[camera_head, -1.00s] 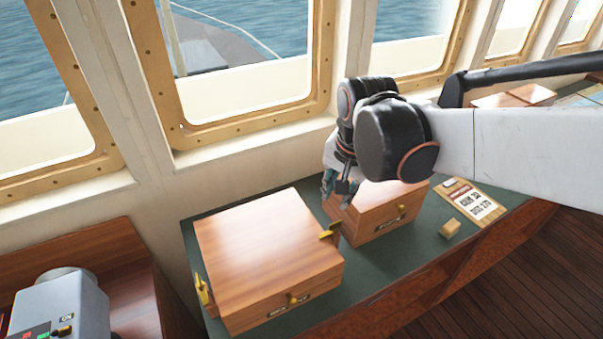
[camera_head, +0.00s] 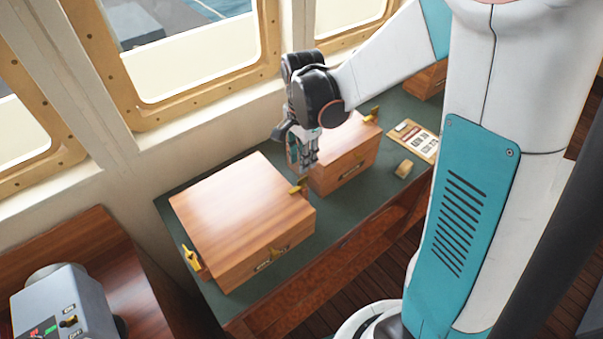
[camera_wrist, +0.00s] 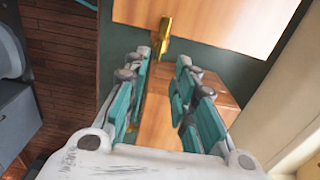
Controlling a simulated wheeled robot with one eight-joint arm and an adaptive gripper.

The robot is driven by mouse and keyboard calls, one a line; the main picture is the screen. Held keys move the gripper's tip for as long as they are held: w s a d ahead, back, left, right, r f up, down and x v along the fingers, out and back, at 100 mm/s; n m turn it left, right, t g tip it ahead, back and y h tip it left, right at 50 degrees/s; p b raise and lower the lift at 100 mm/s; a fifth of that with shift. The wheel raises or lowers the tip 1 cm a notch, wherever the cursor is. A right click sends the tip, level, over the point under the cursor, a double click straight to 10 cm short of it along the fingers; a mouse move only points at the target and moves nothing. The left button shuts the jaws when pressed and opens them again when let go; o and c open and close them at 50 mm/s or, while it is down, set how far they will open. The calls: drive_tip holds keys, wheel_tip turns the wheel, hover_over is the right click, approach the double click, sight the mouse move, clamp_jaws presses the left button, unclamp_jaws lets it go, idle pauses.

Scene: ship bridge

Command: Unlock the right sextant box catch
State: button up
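The sextant box (camera_head: 235,205) is the large, closed wooden box on the green-topped counter. Its right catch (camera_head: 298,187) is a small brass piece at the right side, by the lid edge. A left catch (camera_head: 192,259) of brass is on the opposite side. My gripper (camera_head: 303,165) points down just behind and above the right catch, next to the smaller box. In the wrist view, my gripper (camera_wrist: 163,62) is open and empty, with the brass right catch (camera_wrist: 163,38) just beyond the fingertips, roughly in line with the gap. I see no contact with it.
A smaller wooden box (camera_head: 345,160) stands close to the right, partly under my gripper. A wooden block (camera_head: 403,168) and a printed card (camera_head: 420,143) lie further right on the counter. A grey console (camera_head: 65,310) is at lower left. Windows line the back wall.

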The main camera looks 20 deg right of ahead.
sight(303, 178)
wheel_tip(303, 178, down, 8)
drive_tip(key=shift+r+b, duration=0.1)
drive_tip(key=shift+b, duration=0.3)
clamp_jaws()
